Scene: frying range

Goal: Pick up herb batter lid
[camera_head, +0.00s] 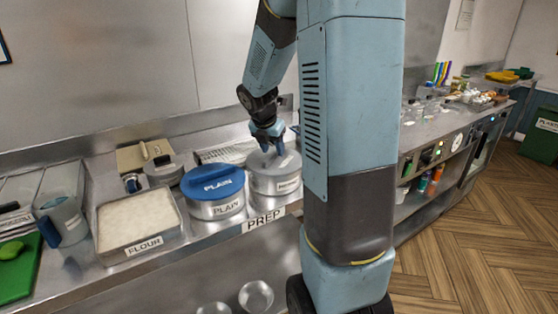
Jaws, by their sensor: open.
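A round steel container (276,183) stands on the prep counter with a small label too blurred to read. A grey lid (289,164) sits on top of it; this may be the herb batter lid, as no herb wording is legible. My gripper (272,149) points down over the grey lid, its open fingers at or just above the lid's middle. The fingers hide that part of the lid, so I cannot tell whether they touch it.
Just left stands a pot marked PLAIN (217,208) with a blue lid (212,181). Farther left are a flour tray (138,222), a blue-grey jug (62,221) and a green board (17,266). A wire rack (222,152) lies behind. My arm blocks the view to the right.

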